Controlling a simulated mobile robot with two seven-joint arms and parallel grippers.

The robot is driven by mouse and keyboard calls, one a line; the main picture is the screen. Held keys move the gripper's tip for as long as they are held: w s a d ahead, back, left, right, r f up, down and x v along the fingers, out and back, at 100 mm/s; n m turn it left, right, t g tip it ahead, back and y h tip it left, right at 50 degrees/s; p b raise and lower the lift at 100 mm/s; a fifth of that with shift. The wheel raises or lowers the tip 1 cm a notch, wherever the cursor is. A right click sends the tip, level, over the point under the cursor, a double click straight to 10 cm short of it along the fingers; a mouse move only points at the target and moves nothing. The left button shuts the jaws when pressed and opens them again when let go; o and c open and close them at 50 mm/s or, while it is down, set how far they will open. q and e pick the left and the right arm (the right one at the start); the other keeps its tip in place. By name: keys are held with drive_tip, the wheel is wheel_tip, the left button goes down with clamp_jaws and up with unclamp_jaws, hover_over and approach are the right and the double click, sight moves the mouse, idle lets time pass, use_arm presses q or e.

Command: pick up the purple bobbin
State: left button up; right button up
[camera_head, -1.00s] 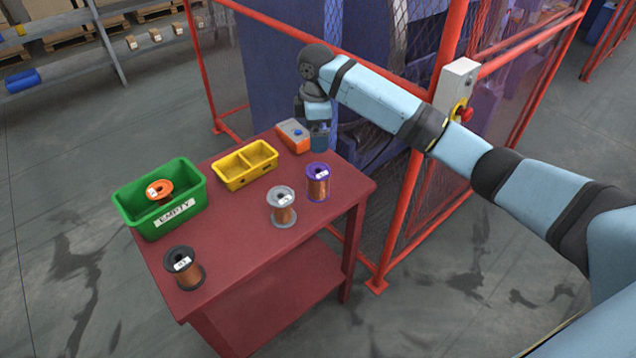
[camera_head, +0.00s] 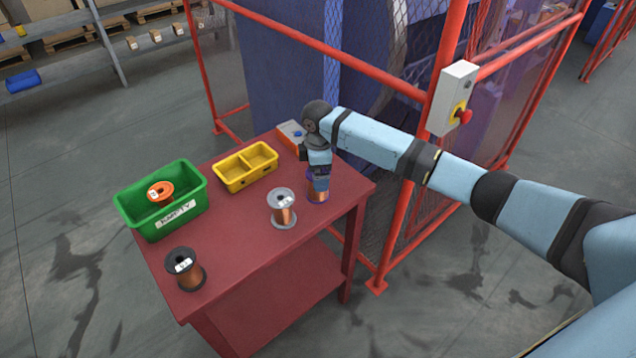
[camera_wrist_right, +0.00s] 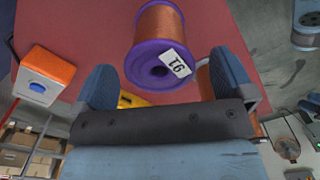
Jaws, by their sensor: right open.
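The purple bobbin (camera_head: 318,195), wound with copper wire, stands on the red table near its right corner. My right gripper (camera_head: 319,180) is directly above it and hides most of its top. In the right wrist view, the purple bobbin (camera_wrist_right: 160,52) shows its purple flange with a white numbered label. It appears beyond and between the two blue fingers of my right gripper (camera_wrist_right: 165,66), which are spread apart and hold nothing. My left gripper is not in view.
A grey bobbin (camera_head: 282,210) stands close to the left of the purple one. A black bobbin (camera_head: 184,268), green bin (camera_head: 190,208) with an orange bobbin (camera_head: 160,191), yellow tray (camera_head: 232,182) and orange box (camera_head: 290,133) share the table (camera_head: 235,240). Red fencing (camera_head: 400,215) stands behind.

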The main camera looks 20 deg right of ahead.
drive_tip(key=shift+f, duration=0.6)
drive_tip(key=c, duration=1.4)
drive_tip(key=shift+w+r, duration=0.1)
drive_tip(key=shift+c, duration=0.9)
drive_tip(key=shift+r, duration=0.1)
